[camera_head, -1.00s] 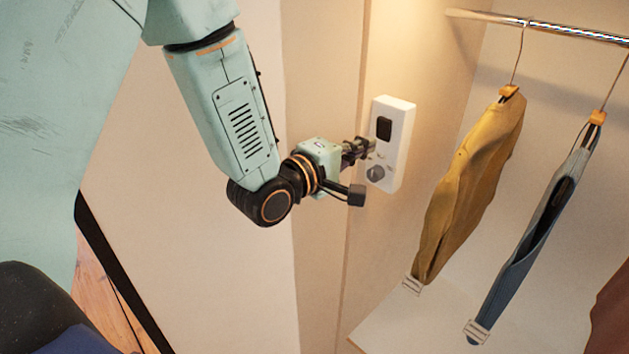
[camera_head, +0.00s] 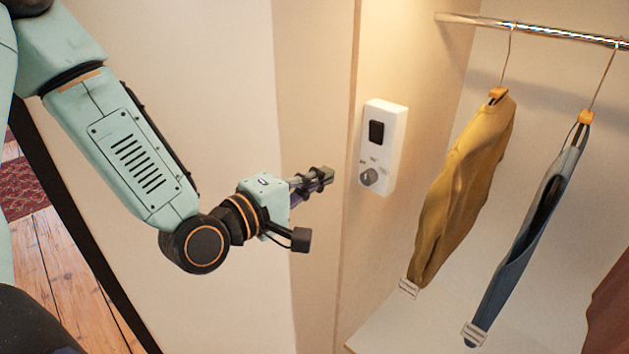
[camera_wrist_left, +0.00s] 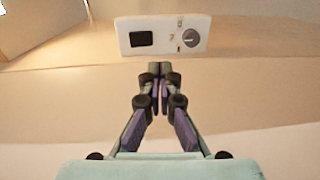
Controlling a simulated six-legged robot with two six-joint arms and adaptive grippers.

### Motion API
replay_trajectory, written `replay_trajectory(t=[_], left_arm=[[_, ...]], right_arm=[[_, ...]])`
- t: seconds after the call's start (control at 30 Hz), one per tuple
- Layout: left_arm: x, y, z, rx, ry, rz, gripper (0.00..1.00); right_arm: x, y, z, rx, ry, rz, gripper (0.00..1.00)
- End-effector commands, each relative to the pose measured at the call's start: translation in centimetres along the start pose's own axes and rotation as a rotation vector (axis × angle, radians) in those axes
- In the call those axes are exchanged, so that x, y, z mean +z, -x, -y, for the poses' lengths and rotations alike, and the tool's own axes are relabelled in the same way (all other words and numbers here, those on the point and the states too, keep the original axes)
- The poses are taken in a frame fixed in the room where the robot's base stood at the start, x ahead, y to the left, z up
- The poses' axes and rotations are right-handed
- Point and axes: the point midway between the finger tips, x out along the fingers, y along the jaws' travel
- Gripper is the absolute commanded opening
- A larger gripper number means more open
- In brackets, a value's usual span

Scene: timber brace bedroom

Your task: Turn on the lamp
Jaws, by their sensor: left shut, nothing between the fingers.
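A white switch panel (camera_head: 395,128) is mounted on the wardrobe's side wall, with a black rocker switch (camera_head: 376,132) above a grey round knob (camera_head: 369,177). The panel also shows in the left wrist view (camera_wrist_left: 198,36), with the black switch (camera_wrist_left: 141,39) at left and the knob (camera_wrist_left: 190,38) at right. My left gripper (camera_head: 328,175) is shut and empty, to the left of the panel and apart from it. Its closed fingertips (camera_wrist_left: 159,68) show below the panel in the wrist view. No lamp body is in view; warm light falls on the wall above the panel. My right gripper is not in view.
A mustard garment (camera_head: 463,190) and a blue garment (camera_head: 530,235) hang from a metal rail (camera_head: 540,31) to the right of the panel. A white shelf (camera_head: 385,330) lies below them. The space between my left gripper and the panel is clear.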

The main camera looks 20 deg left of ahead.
Motion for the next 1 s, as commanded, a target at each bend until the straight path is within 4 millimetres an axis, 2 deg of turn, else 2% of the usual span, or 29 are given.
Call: replay_trajectory(t=[0.2,0.8,0.9,1.0], left_arm=[[0.1,0.9,0.1,0.003,0.002,0.0,0.0],[0.1,1.0,0.1,0.002,-0.006,0.001,0.0],[0.2,1.0,0.4,-0.01,-0.061,0.006,0.0],[0.0,1.0,1.7,-0.071,-0.176,0.002,0.0]], right_arm=[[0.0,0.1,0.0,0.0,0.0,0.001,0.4],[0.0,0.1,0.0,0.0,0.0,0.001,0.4],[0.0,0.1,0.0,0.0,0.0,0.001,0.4],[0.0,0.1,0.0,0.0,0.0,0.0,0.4]])
